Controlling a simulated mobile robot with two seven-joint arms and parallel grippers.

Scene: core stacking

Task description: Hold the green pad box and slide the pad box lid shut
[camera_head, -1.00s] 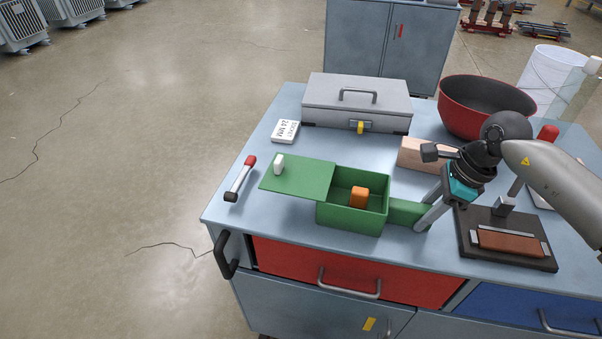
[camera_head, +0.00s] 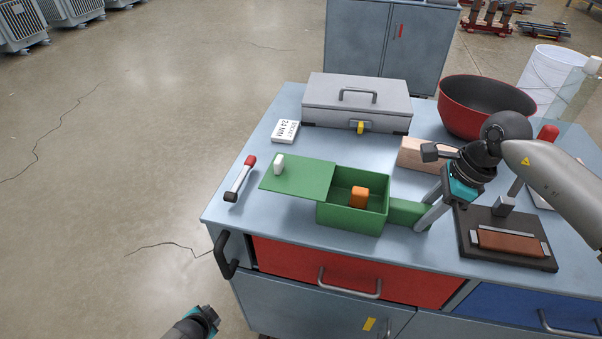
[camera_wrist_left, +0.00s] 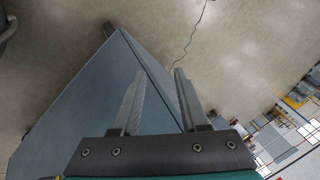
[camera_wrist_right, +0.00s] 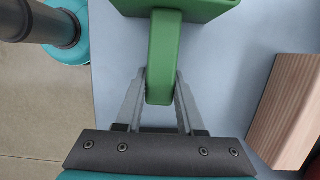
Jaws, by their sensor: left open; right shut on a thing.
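The green pad box (camera_head: 350,218) stands on the workbench with its right half open, and an orange block (camera_head: 360,196) is inside. Its green lid (camera_head: 298,180) is slid out to the left and bears a white knob (camera_head: 279,164) near its left end. My right gripper (camera_head: 424,222) is shut on the box's green handle (camera_head: 405,211) at the right side; the handle also shows between the fingers in the right wrist view (camera_wrist_right: 162,70). My left gripper (camera_wrist_left: 155,90) is open and empty. In the head view its arm shows low, in front of the bench, with the fingers not clearly seen.
A grey toolbox (camera_head: 357,101), a white label block (camera_head: 286,131) and a red bowl (camera_head: 485,105) stand behind the box. A red-ended tool (camera_head: 240,180) lies left of the lid. A wooden block (camera_head: 425,155) and a dark fixture (camera_head: 507,240) are on the right.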

